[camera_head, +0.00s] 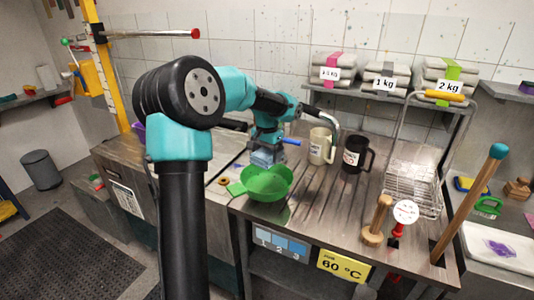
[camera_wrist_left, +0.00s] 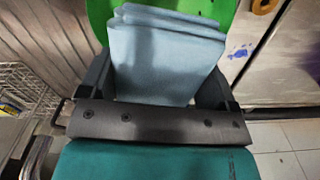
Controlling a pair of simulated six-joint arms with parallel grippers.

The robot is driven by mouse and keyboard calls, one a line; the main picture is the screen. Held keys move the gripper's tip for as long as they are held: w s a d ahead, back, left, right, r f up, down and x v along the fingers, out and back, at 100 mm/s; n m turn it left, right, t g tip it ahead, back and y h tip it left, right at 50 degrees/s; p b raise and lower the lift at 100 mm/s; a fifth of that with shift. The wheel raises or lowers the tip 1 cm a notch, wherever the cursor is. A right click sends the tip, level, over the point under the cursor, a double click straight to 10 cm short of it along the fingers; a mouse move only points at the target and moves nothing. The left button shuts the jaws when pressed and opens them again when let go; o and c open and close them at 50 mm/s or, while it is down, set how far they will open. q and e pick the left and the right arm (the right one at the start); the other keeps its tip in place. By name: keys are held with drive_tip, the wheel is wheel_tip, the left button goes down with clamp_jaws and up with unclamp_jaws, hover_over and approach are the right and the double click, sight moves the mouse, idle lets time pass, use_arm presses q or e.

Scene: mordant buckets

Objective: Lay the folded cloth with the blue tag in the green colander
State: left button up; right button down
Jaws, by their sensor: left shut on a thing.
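The folded cloth (camera_head: 262,157) is light blue and is held in my left gripper (camera_head: 266,144), just behind and above the far rim of the green colander (camera_head: 266,184). In the left wrist view the folded cloth (camera_wrist_left: 165,60) lies between the two dark fingers, its layered edge toward the colander (camera_wrist_left: 99,14). The gripper is shut on it. I cannot see a blue tag on the cloth. I cannot tell whether the cloth touches the colander rim. My right gripper is not in view.
A cream mug (camera_head: 318,147) and a black mug (camera_head: 355,153) stand right of the cloth. A wire rack (camera_head: 412,188), a wooden stamper (camera_head: 377,222) and a blue-tipped stick (camera_head: 468,205) are farther right. Tagged grey stacks sit on the shelf behind. The ribbed drainboard in the middle is mostly clear.

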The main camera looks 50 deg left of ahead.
use_arm(q)
drive_tip(key=shift+f, duration=0.1)
drive_tip(key=shift+f, duration=4.9)
drive_tip(key=o, duration=0.9)
wheel_tip(320, 180, up, 18)
drive_tip(key=shift+f, duration=0.25)
